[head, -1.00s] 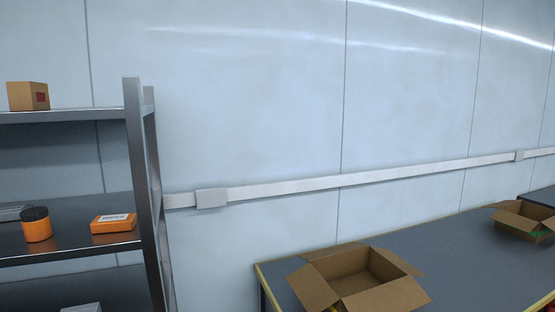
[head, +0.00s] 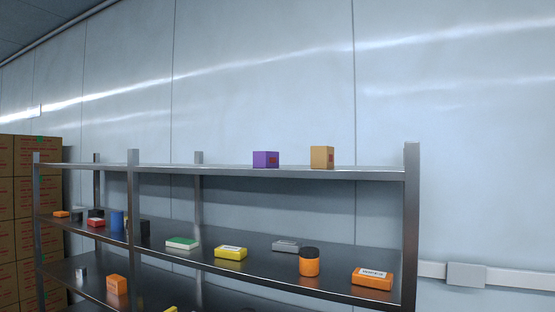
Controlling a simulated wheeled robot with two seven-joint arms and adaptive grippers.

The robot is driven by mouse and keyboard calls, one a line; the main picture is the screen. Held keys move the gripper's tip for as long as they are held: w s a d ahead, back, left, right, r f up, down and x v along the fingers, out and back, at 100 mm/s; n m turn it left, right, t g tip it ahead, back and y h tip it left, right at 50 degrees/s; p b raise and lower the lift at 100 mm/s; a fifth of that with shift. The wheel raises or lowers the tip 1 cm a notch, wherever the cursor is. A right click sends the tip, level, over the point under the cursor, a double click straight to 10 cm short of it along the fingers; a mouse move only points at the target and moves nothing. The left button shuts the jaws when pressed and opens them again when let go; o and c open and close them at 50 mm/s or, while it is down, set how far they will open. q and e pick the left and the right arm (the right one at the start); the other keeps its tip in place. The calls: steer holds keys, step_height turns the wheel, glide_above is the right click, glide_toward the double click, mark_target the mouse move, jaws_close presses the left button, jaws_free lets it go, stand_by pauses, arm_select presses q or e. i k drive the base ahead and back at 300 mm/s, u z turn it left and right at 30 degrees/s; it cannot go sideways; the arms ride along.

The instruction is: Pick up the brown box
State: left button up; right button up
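A small light-brown box (head: 322,157) stands upright on the top shelf of a grey metal rack, right of the middle in the head view. A purple box (head: 265,159) stands on the same shelf to its left, with a gap between them. Neither of my grippers shows in the head view.
The metal rack's top shelf (head: 220,172) is otherwise bare. The middle shelf holds a green-and-white box (head: 182,243), yellow box (head: 230,253), grey box (head: 285,246), orange jar (head: 309,262) and orange box (head: 372,278). Stacked cartons (head: 27,220) stand at far left.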

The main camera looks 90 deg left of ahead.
mark_target(321, 157)
steer(key=u, duration=2.6)
